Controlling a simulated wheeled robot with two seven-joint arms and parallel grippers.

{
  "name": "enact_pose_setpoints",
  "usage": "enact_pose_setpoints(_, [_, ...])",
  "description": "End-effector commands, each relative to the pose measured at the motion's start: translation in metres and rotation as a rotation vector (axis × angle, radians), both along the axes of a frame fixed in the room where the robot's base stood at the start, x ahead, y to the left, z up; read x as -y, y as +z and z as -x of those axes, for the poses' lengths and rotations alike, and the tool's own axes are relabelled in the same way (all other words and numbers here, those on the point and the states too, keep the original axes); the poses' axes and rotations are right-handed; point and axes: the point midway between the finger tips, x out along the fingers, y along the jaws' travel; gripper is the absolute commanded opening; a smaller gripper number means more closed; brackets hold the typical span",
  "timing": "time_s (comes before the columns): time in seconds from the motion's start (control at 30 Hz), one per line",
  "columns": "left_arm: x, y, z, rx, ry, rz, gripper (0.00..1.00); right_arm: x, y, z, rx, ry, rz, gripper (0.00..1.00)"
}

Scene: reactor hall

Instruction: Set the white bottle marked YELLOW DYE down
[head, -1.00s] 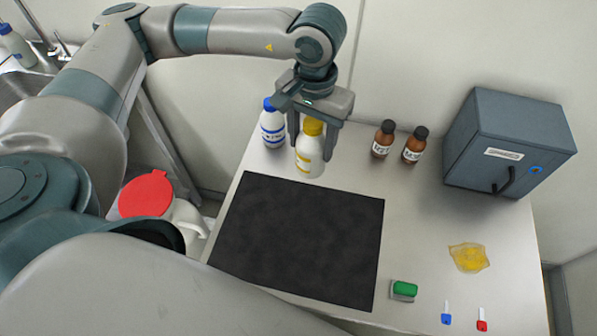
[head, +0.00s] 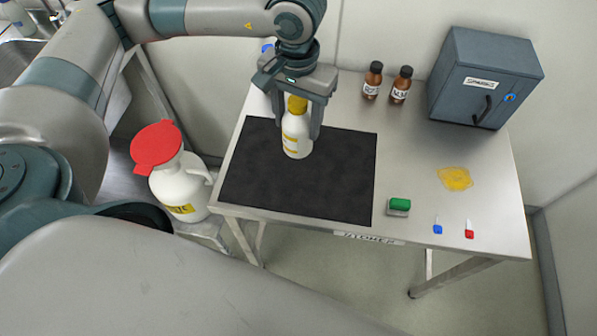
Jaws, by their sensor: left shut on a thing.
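The white bottle (head: 296,136) with a yellow cap and yellow label bands is upright in the head view, in front of the far part of the black mat (head: 300,184). My left gripper (head: 297,112) is shut on it from above, with a finger on either side near its cap. I cannot tell whether the bottle's base touches the mat or hangs just above it. The label's wording is too small to read. My right gripper is not in view.
A blue-capped bottle (head: 267,48) is mostly hidden behind my left gripper. Two brown bottles (head: 372,82) and a grey cabinet (head: 482,80) stand at the back. A green-topped block (head: 399,206), yellow spill (head: 455,179) and small blue and red items lie right of the mat.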

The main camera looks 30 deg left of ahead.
Motion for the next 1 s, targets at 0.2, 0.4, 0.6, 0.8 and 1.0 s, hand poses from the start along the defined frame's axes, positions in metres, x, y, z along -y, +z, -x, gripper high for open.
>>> enact_pose_setpoints(0.2, [0.000,0.000,0.000,0.001,0.001,0.000,0.20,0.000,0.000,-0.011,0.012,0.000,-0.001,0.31])
enact_pose_setpoints(0.4, [0.000,0.000,0.000,0.001,0.000,0.000,0.20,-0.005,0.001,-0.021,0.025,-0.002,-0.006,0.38])
enact_pose_setpoints(0.6, [0.003,0.000,-0.001,0.001,0.033,0.000,0.20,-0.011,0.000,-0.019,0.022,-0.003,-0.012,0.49])
enact_pose_setpoints(0.8, [0.014,0.000,-0.005,0.003,0.183,0.000,0.20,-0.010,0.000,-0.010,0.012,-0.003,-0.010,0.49])
enact_pose_setpoints(1.0, [0.034,-0.002,-0.011,0.007,0.467,-0.003,0.20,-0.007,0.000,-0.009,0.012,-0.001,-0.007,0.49])
